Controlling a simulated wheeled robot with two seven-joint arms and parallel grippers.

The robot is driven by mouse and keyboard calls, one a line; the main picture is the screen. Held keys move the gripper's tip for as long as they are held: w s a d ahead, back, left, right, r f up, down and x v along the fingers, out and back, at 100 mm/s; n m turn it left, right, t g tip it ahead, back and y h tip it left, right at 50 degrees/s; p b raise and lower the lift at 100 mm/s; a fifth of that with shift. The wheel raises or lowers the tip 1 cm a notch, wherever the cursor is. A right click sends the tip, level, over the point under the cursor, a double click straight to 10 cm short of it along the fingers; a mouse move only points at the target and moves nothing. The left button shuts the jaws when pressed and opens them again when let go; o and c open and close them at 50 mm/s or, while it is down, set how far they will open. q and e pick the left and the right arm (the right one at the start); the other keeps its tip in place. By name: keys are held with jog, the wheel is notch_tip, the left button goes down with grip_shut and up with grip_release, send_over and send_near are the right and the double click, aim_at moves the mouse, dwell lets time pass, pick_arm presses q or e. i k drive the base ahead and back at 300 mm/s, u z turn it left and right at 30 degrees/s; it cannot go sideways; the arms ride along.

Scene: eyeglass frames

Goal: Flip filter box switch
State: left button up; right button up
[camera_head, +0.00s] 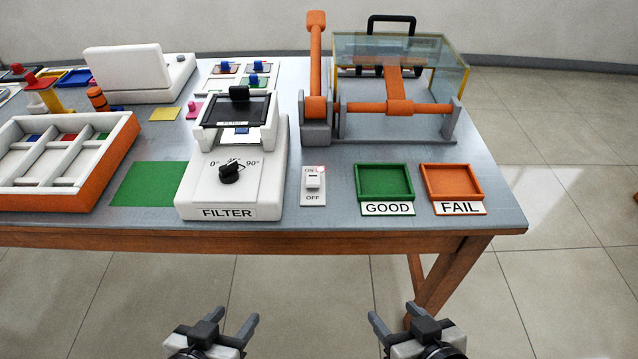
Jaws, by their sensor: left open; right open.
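The filter box (205,190) is a white unit labelled FILTER, standing near the middle of the table. It has a black knob (229,173) with angle marks on its front and a dark framed lid with a black handle (239,93) on top. A white switch (313,180) marked ON and OFF sits on a small plate just right of the box. A small reddish spot shows beside ON. My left gripper (233,320) and my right gripper (393,322) are both open and empty, in front of the table and apart from everything on it.
A green GOOD tray (384,168) and an orange FAIL tray (452,168) lie right of the switch. An orange lever device with a clear cover (445,52) stands behind. A white and orange divided tray (120,150) is at left. The wooden front edge (330,241) runs before my grippers.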

aim_at(312, 179)
jog(key=k, duration=1.25)
jog(key=u, duration=0.8)
jog(key=i, duration=1.5)
jog(key=z, duration=0.9)
